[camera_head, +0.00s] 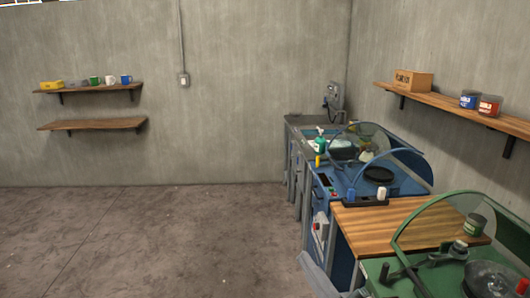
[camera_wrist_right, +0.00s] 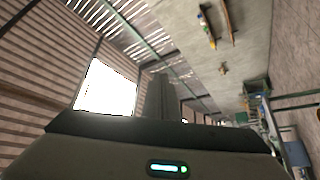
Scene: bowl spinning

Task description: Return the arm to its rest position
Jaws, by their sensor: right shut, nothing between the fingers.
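In the right wrist view the dark housing of my right gripper (camera_wrist_right: 165,150), with a lit indicator, fills the bottom. That camera is tilted, facing the roof and a bright opening. My left arm and gripper are not in view.
A green machine (camera_head: 385,272) with a clear curved guard stands at the lower right. Shelves hang on both walls. The concrete floor (camera_head: 150,240) at left is clear.

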